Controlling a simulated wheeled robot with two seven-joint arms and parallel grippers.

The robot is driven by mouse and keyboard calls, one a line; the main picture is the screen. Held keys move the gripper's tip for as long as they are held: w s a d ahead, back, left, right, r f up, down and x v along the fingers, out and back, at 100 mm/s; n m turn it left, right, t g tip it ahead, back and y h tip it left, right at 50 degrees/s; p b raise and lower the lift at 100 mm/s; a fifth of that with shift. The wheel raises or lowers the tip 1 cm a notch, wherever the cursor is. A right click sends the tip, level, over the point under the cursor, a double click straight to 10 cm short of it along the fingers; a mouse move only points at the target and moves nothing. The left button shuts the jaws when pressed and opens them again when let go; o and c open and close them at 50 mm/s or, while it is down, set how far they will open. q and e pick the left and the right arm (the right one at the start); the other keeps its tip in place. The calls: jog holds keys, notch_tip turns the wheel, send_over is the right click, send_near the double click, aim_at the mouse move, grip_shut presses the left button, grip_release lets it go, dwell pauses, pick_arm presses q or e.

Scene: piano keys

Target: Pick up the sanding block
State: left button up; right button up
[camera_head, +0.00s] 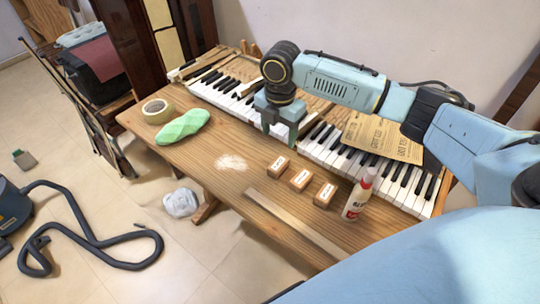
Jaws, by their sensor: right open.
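Three small wooden blocks with white labelled tops stand in a row on the wooden table: a left block (278,167), a middle block (301,179) and a right block (325,194). I cannot read their labels or tell for certain which thing is the sanding block. My right gripper (280,134) points down, with its fingers apart and nothing seen between them. It is above the table near the front of the piano keys, behind the left block in the picture. My left gripper is not in view.
Piano keys (340,158) run along the table's back, with paper sheets (383,137) on them. A tape roll (156,110), green cloth (183,127), pale dust (231,162) and wooden strip (297,225) lie on the table (205,175).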

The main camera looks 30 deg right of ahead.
jog(key=b, duration=0.1)
send_over(278, 163)
notch_tip(278, 163, down, 6)
jog(key=shift+s+f, duration=0.15)
jog(key=shift+f, duration=0.75)
notch_tip(278, 163, down, 4)
jog(key=shift+f+b, duration=0.25)
jog(key=shift+b, duration=0.3)
jog(key=shift+f, duration=0.1)
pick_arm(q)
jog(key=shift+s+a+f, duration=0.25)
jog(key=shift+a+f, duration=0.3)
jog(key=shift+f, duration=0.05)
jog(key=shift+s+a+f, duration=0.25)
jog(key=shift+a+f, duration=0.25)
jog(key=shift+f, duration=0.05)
pick_arm(e)
jog(key=shift+c, duration=1.4)
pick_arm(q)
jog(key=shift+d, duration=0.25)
pick_arm(e)
jog(key=c, duration=0.8)
